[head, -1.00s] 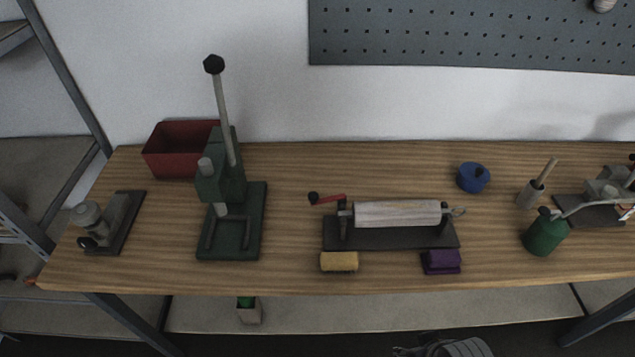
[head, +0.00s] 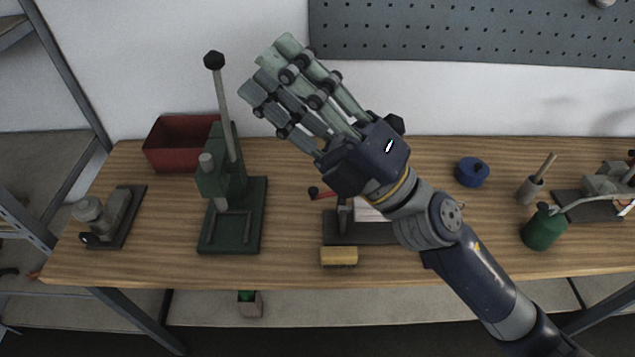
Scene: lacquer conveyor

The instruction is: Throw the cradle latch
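The roller cradle (head: 340,238) stands on a dark base at the middle of the bench, with a red-armed crank (head: 325,195) at its left end. A strip of its pale roller (head: 367,214) shows beside my arm. My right forearm and wrist cover the rest of the roller and the cradle's right end; no latch can be made out. My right gripper (head: 268,66) is up in front of the wall, above and left of the cradle, pointing up-left. Its long fingers look spread, with nothing between them. My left gripper is not in view.
A green lever press (head: 240,235) and red bin (head: 170,145) stand left of the cradle. A yellow block (head: 339,256) lies before it. A blue round item (head: 472,171), a cup (head: 530,190) and a green can (head: 543,230) stand right. Bench between press and cradle is clear.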

